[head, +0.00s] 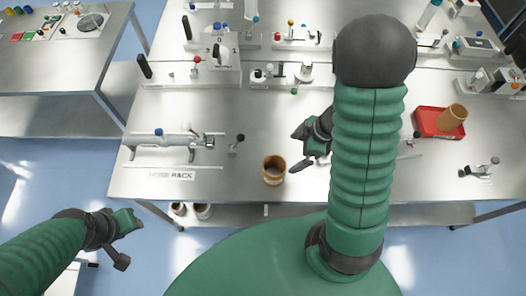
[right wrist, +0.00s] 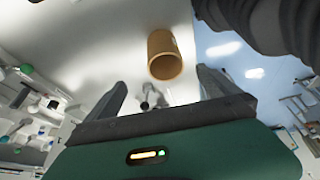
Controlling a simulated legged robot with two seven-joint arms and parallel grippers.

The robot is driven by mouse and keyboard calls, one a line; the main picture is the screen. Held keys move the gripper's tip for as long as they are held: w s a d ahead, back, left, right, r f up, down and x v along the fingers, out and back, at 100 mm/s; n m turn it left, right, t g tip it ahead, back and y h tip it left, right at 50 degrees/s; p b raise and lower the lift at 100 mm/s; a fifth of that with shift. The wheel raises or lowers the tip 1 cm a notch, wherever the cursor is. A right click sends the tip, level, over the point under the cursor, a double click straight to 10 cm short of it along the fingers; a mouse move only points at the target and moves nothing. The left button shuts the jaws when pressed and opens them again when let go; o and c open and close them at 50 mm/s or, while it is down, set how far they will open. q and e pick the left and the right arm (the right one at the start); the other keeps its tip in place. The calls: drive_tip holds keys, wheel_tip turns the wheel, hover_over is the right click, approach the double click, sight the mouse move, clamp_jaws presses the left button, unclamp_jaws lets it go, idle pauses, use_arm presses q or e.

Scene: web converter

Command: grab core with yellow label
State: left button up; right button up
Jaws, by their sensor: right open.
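A brown-tan hollow core (head: 274,170) stands upright near the table's front edge in the head view. A second tan core (head: 452,117) leans in a red tray (head: 428,122) at the right. I cannot make out a yellow label on either. My right gripper (head: 305,150) is open and empty, just right of the standing core and apart from it. In the right wrist view a tan core (right wrist: 165,55) shows beyond the open fingers (right wrist: 160,92). My left gripper (head: 130,241) is open and empty, off the table at the lower left.
The steel table (head: 230,190) has a hose rack fixture (head: 170,140) at the left and a small black-knobbed lever (head: 236,145) behind the standing core. A row of valves and panels (head: 222,50) lines the back. More cores (head: 202,211) sit on the lower shelf.

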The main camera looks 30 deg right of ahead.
wheel_tip(320, 180, down, 5)
drive_tip(key=s+a+b, duration=0.2)
drive_tip(key=b, duration=0.2)
hover_over(281, 166)
drive_tip(key=s+a, duration=0.2)
wheel_tip(281, 166, down, 6)
drive_tip(key=x, duration=0.1)
drive_tip(key=b+x, duration=0.1)
drive_tip(key=x, duration=0.1)
drive_tip(key=shift+s+a+f, duration=0.1)
drive_tip(key=shift+a+f, duration=0.05)
drive_tip(key=shift+a, duration=0.3)
drive_tip(key=shift+a+f, duration=0.2)
drive_tip(key=shift+f, duration=0.15)
drive_tip(key=shift+w+d+f, duration=0.1)
drive_tip(key=shift+w, duration=0.2)
drive_tip(key=shift+c, duration=1.5)
drive_tip(key=shift+s, duration=0.1)
drive_tip(key=c, duration=1)
use_arm(q)
drive_tip(key=f, duration=0.1)
drive_tip(key=s+f, duration=0.1)
drive_tip(key=f, duration=0.1)
drive_tip(key=s+f, duration=0.1)
drive_tip(key=shift+s+d+f, duration=0.1)
drive_tip(key=shift+d+f, duration=0.05)
drive_tip(key=shift+d, duration=0.05)
use_arm(e)
drive_tip(key=shift+c, duration=0.7)
